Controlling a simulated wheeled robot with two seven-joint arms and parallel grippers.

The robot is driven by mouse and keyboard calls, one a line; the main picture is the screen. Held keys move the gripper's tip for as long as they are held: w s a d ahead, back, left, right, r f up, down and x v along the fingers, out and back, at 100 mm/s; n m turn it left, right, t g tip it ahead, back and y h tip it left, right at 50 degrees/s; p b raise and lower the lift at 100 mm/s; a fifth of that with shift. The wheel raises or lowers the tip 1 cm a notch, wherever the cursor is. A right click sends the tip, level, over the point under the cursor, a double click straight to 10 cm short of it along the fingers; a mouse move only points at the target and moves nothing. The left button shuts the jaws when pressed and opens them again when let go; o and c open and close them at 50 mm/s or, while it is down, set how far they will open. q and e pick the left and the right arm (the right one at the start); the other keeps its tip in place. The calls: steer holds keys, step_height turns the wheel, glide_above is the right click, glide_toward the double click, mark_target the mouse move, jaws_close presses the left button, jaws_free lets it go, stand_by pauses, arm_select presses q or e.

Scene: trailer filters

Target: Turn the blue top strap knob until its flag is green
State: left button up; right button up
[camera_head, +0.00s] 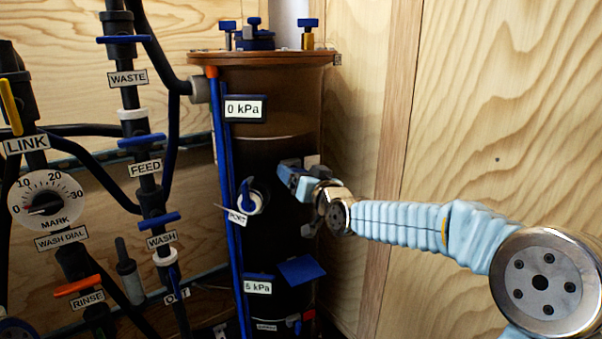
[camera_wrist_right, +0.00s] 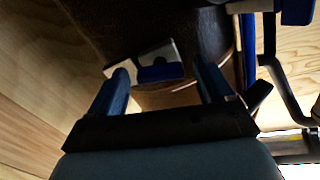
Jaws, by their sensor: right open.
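A blue knob piece (camera_wrist_right: 160,73) on a pale metal bracket (camera_wrist_right: 140,58) shows in the right wrist view, on the side of the dark cylinder. I take it for the top strap knob. My right gripper (camera_wrist_right: 160,82) is open, with one blue finger on each side of the knob's picture; I cannot tell whether they touch it. In the head view my right gripper (camera_head: 291,178) is at the right side of the cylinder (camera_head: 270,155), beside a small pale bracket (camera_head: 312,160), and mostly hides the knob. No green flag is discernible. My left gripper is not in view.
Blue upright pipes (camera_head: 228,190) and a PORT valve (camera_head: 250,197) stand on the cylinder's front. A blue plate (camera_head: 301,270) juts out below my gripper. Labelled valves and hoses fill the left. A wooden wall (camera_head: 500,110) is close at the right.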

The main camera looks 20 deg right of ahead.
steer(key=c, duration=1)
steer(key=shift+n+b, duration=1.75)
steer(key=shift+n, duration=1.15)
steer(key=shift+c, duration=0.2)
steer(key=o, duration=1)
steer(key=shift+o, duration=0.2)
steer(key=shift+s, duration=0.1)
